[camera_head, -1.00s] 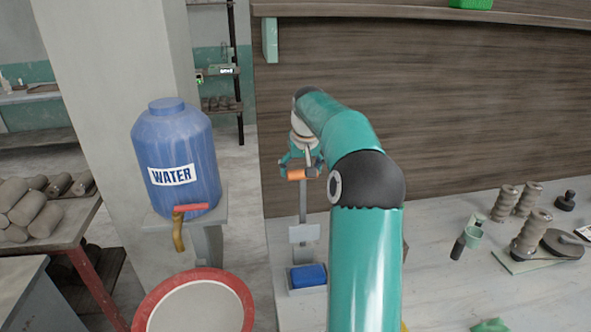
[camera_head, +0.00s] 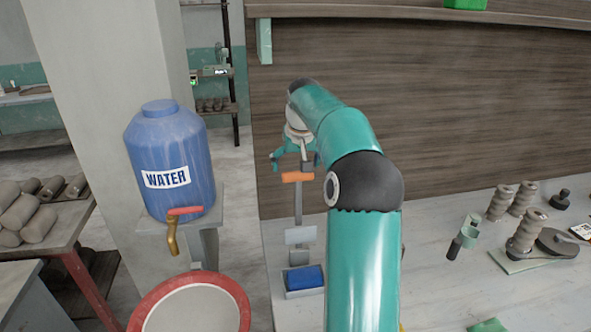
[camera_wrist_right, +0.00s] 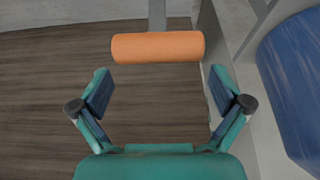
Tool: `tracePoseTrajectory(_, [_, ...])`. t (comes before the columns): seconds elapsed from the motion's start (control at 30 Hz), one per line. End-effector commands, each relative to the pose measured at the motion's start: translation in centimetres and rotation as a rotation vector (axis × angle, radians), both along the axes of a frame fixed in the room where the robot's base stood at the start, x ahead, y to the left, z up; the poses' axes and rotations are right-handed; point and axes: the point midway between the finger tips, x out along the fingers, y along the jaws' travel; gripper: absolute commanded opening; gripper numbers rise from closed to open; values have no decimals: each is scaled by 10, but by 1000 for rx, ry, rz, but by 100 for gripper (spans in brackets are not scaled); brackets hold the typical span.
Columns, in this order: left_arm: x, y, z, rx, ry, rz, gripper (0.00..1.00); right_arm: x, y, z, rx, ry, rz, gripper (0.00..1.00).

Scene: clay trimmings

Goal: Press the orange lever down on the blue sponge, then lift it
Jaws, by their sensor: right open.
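The orange lever handle (camera_head: 298,177) tops an upright grey metal arm in the head view. A grey plate (camera_head: 300,235) sits lower on that arm, above the blue sponge (camera_head: 305,277) and apart from it. The sponge rests in a pale holder on the bench. My right gripper (camera_head: 296,160) is open and empty, just above the handle in the head view. In the right wrist view the handle (camera_wrist_right: 158,47) lies beyond the open fingertips (camera_wrist_right: 160,85), with nothing between them. My left gripper is not in view.
A blue water tank (camera_head: 168,165) with a red-handled tap stands to the left. A red-rimmed round disc (camera_head: 190,283) is at the front. Clay stacks (camera_head: 525,233) and small tools stand on the right of the bench. A wooden panel (camera_head: 430,110) rises behind.

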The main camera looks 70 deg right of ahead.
Motion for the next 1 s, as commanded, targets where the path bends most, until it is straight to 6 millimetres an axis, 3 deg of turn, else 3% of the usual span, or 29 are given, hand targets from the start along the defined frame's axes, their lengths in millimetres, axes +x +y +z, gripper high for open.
tracePoseTrajectory(0.2, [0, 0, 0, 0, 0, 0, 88, -8, 15, 43, -6, -5, 0, 100])
tracePoseTrajectory(0.43, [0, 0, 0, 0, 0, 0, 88, -15, 27, 77, -6, -3, 1, 100])
tracePoseTrajectory(0.6, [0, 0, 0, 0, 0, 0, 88, -18, 32, 88, -5, -1, 1, 100])
tracePoseTrajectory(1.0, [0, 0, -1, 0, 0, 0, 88, -18, 32, 89, -4, -1, 1, 100])
